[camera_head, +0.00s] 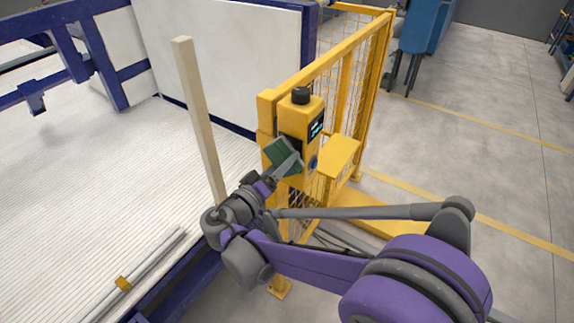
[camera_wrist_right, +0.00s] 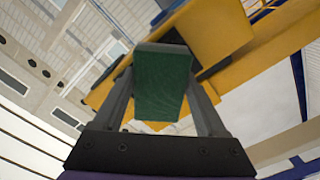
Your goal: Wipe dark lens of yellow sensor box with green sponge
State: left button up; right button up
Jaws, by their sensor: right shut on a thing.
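The yellow sensor box (camera_head: 301,119) with a black knob on top is mounted on the yellow fence post. A small display shows on its right face. My right gripper (camera_head: 290,160) is shut on the green sponge (camera_head: 281,153) and holds it in front of the lower part of the box. In the right wrist view, the sponge (camera_wrist_right: 163,85) sits between the two fingers (camera_wrist_right: 163,95), with the yellow box behind it. A dark patch, perhaps the lens, shows just beyond the sponge there and is mostly hidden. I cannot tell whether the sponge touches it. My left gripper is not in view.
A yellow mesh fence (camera_head: 365,85) runs back from the box, with a yellow ledge (camera_head: 340,152) to its right. A pale upright post (camera_head: 198,120) stands left of my arm. The floor at right is open.

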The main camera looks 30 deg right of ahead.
aim_at(271, 155)
jog(key=shift+w+a, duration=0.25)
jog(key=shift+w, duration=0.45)
jog(key=shift+w+a, duration=0.25)
jog(key=shift+w, duration=0.45)
jog(key=shift+r+p, duration=0.5)
jog(key=shift+r, duration=0.35)
jog(key=shift+s+d+f, duration=0.1)
jog(key=shift+s+d, duration=0.05)
jog(key=shift+s, duration=0.15)
jog(key=shift+s+d, duration=0.25)
jog(key=shift+s, duration=0.35)
jog(key=shift+s+d, duration=0.2)
jog(key=shift+s, duration=0.4)
jog(key=shift+s+d, duration=0.4)
jog(key=shift+s, duration=0.5)
jog(key=shift+s+d, duration=0.4)
jog(key=shift+s, duration=0.45)
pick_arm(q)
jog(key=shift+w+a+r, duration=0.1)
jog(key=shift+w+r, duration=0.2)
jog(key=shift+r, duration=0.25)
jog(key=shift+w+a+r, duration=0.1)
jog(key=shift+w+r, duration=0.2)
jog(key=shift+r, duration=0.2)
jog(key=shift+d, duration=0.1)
pick_arm(e)
jog(key=shift+a, duration=0.1)
jog(key=shift+s+a, duration=0.3)
jog(key=shift+a, duration=0.3)
jog(key=shift+v, duration=2.2)
